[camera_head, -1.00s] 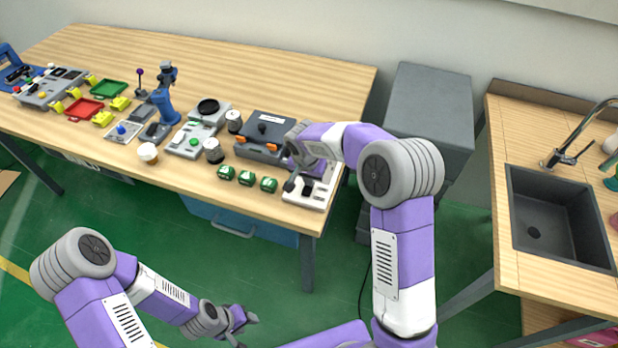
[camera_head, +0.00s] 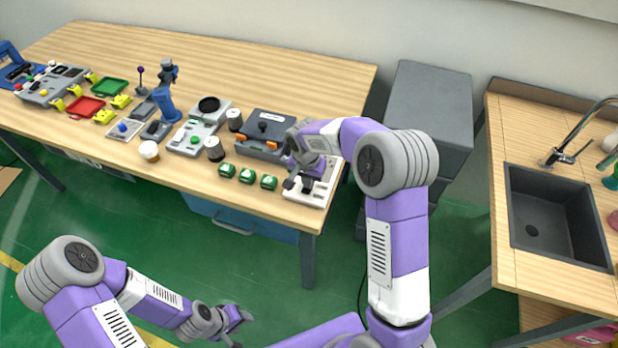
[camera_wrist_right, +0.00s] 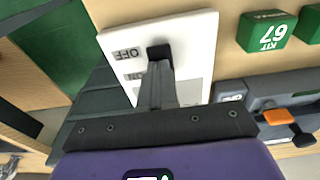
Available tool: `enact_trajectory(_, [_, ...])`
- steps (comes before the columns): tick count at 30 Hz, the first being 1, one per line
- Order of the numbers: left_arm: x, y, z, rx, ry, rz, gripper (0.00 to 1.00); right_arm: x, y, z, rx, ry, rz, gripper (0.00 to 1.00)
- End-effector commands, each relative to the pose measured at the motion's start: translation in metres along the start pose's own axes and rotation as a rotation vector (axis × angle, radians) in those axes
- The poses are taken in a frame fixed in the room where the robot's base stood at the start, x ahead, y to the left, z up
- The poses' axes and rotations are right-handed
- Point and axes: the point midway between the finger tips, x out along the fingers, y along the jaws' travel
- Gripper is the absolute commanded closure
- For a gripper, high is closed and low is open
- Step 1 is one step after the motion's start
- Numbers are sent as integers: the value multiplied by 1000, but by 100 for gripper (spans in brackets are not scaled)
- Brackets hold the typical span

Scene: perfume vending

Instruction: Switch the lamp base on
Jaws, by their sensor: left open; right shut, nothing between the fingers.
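The lamp base is a white plate (camera_head: 326,186) at the right front corner of the workbench, partly hidden by my right gripper (camera_head: 298,184) in the head view. In the right wrist view its white plate (camera_wrist_right: 195,38) carries a black switch (camera_wrist_right: 160,51), with an OFF label beside it and a partly hidden ON label below. My right gripper (camera_wrist_right: 160,68) is shut and empty, its fingertips right at the switch; I cannot tell whether they touch it. My left gripper (camera_head: 242,328) is open and empty, low in front of the bench, away from the lamp base.
Several green blocks (camera_head: 247,175) stand just left of the lamp base. A dark grey case with orange latches (camera_head: 262,135) sits behind them. More devices and trays (camera_head: 85,108) fill the bench's left. A grey cabinet (camera_head: 430,100) and a sink (camera_head: 555,215) are to the right.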

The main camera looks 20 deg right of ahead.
Motion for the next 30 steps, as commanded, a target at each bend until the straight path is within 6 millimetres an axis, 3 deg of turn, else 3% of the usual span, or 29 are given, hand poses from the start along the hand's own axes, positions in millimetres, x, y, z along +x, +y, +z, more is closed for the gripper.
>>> enact_trajectory(6, [0,0,0,0,0,0,57,4,1,5,-3,-13,8,100])
enact_trajectory(11, [-8,3,0,0,0,0,57,-9,1,3,-3,-10,6,100])
enact_trajectory(17, [-31,12,1,0,0,0,57,-48,0,0,-1,-4,2,100])
enact_trajectory(24, [-34,13,2,0,0,0,57,-102,-1,0,-1,1,-3,100])
enact_trajectory(30, [-38,14,2,0,0,0,57,-132,0,-1,1,1,-2,100])
